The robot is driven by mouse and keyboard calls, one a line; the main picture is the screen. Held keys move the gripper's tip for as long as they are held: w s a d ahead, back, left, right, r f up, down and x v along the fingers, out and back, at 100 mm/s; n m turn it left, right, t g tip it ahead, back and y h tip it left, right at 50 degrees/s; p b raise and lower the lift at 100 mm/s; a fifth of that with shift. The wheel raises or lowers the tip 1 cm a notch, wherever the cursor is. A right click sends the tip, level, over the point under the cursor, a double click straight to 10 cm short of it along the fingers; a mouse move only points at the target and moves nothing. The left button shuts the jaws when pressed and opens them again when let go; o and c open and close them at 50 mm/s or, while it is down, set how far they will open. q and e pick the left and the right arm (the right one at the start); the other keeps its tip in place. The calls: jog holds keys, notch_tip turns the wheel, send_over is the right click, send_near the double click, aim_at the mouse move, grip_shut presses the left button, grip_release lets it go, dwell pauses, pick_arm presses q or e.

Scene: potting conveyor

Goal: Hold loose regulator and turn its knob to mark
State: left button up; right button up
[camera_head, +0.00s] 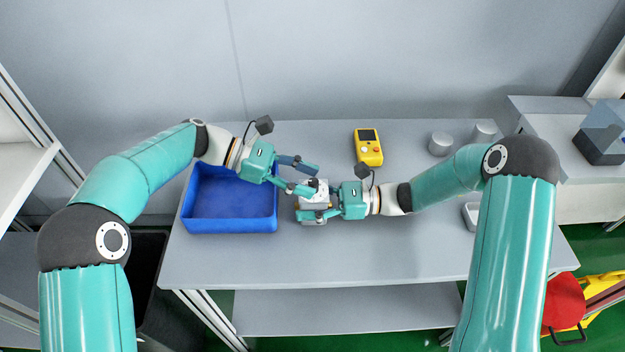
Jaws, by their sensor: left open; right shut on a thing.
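The regulator (312,199) is a small pale grey block with a small part on its upper side, near the middle of the table. My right gripper (313,203) reaches in from the right and is shut on the regulator's body. My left gripper (316,181) comes from the upper left. Its fingers are spread open, with the tips at the regulator's upper side. The knob is too small and too covered by the fingers to make out clearly, and I cannot see the mark. I cannot tell whether the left fingertips touch the regulator.
A blue bin (228,226) stands left of the regulator under my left arm. A yellow handheld meter (368,147) lies behind it. Two grey cylinders (440,144) stand at the back right, and a small light container (470,214) lies at the right. The table's (350,255) front is clear.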

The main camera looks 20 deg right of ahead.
pick_arm(q)
jog(key=v, duration=1)
pick_arm(e)
jog(key=o, duration=1.6)
jog(key=shift+c, duration=0.2)
